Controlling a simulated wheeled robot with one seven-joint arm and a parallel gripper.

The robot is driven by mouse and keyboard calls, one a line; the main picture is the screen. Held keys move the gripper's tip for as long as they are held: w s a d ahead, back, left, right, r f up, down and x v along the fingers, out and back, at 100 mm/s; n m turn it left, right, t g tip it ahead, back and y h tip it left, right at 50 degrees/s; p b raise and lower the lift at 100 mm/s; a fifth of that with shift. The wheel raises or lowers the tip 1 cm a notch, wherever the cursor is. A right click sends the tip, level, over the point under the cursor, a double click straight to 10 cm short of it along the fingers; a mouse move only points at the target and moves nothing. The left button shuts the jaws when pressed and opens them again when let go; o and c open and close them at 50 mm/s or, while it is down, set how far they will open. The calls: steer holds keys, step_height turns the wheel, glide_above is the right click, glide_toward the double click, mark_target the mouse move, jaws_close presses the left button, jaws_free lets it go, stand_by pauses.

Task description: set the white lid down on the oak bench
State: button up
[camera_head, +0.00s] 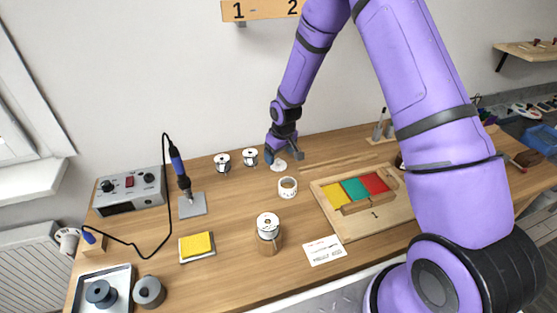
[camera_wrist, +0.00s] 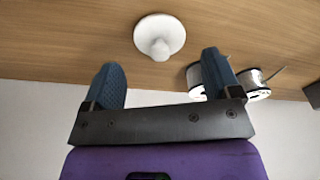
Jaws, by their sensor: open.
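The white lid (camera_head: 279,165) lies on the oak bench (camera_head: 335,150) near the back, close to my gripper (camera_head: 278,155). In the wrist view the white lid (camera_wrist: 160,35) is a round disc with a knob in its middle, resting on the wood with its knob toward me. My gripper (camera_wrist: 160,60) is open, with its two blue fingers spread wide. The lid shows beyond the fingertips, between them and apart from both. Nothing is held.
Two wire spools (camera_head: 222,163) stand left of the lid. A wooden tray (camera_head: 345,225) with coloured blocks lies to the right. A soldering station (camera_head: 130,190) stands at the left.

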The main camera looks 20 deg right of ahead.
step_height(320, 180, up, 8)
steer(key=s, duration=0.1)
steer(key=shift+d+r, duration=0.25)
step_height(320, 180, up, 15)
steer(key=m+t, duration=0.1)
glide_above(282, 168)
steer(key=s+d, duration=0.3)
steer(key=s, duration=0.3)
steer(key=s+d+r+m+t+h, duration=0.1)
steer(key=s+r, duration=0.7)
steer(key=r, duration=0.1)
steer(key=s+d+r+m, duration=0.1)
steer(key=s+r, duration=0.3)
steer(key=s, duration=0.7)
steer(key=s+d+r+m+t, duration=0.1)
steer(key=s+r, duration=0.3)
steer(key=s, duration=0.6)
steer(key=shift+s+m+t, duration=0.3)
steer(key=shift+s, duration=0.05)
